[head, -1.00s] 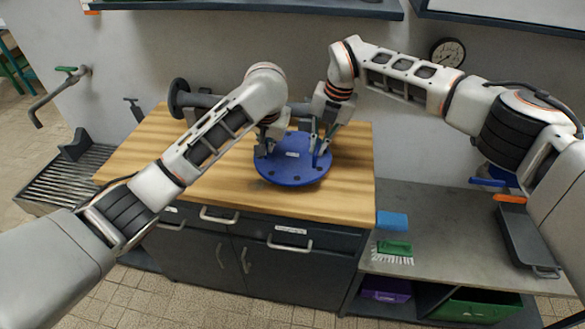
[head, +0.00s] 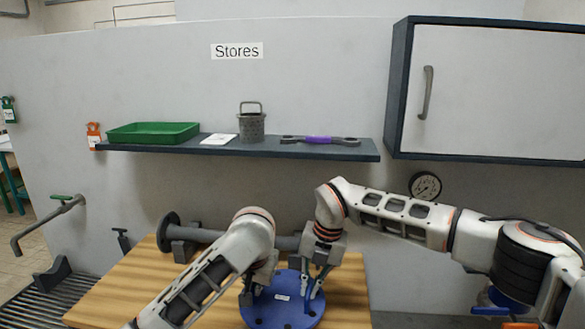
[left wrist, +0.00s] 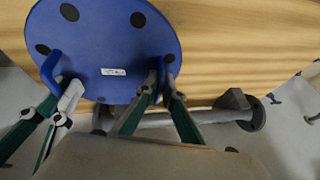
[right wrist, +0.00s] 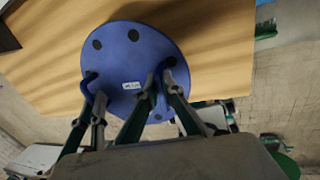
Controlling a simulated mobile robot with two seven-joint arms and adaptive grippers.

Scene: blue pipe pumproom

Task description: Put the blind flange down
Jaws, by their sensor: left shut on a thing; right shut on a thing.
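The blind flange (head: 284,309) is a blue disc with dark bolt holes, a small white label and two upright blue handles. It lies flat at the wooden worktop (head: 349,295); I cannot tell whether it touches the wood. My left gripper (head: 250,291) is shut on its left handle, and my right gripper (head: 314,286) is shut on its right handle. In the left wrist view the flange (left wrist: 95,35) shows with both handles gripped, my left gripper (left wrist: 163,88) at picture right. The right wrist view shows the flange (right wrist: 130,55) and my right gripper (right wrist: 160,85).
A grey flanged pipe (head: 205,235) lies behind the flange along the worktop's back. A cabinet (head: 490,90) hangs at the right.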

